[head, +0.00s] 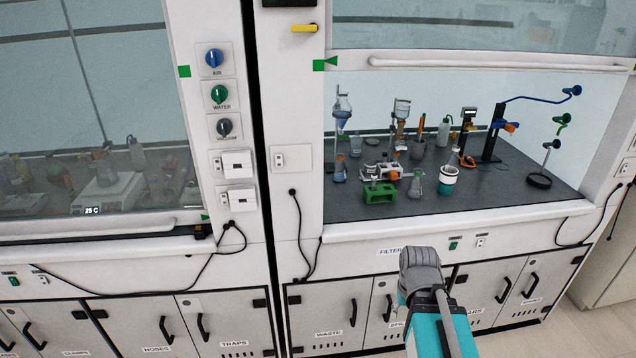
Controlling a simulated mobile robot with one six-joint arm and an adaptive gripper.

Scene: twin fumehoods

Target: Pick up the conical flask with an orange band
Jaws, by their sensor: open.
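Several pieces of glassware stand small in the right fumehood. A small conical-looking flask (339,171) with an orange-brown tint near its top stands at the left, below a glass funnel. A clear conical flask (416,185) stands near the front, between a green block and a white cup. At this size I cannot tell for sure which one carries an orange band. My grey and teal arm rises from the bottom, in front of the cabinets and below the hood's work surface. My gripper's fingers do not show.
The dark work surface (500,193) is bare at its front right. A green block (380,193), a white cup (447,180) and a ring stand (540,180) stand on it. The raised sash (480,64) hangs above. The left hood's sash (90,120) is down.

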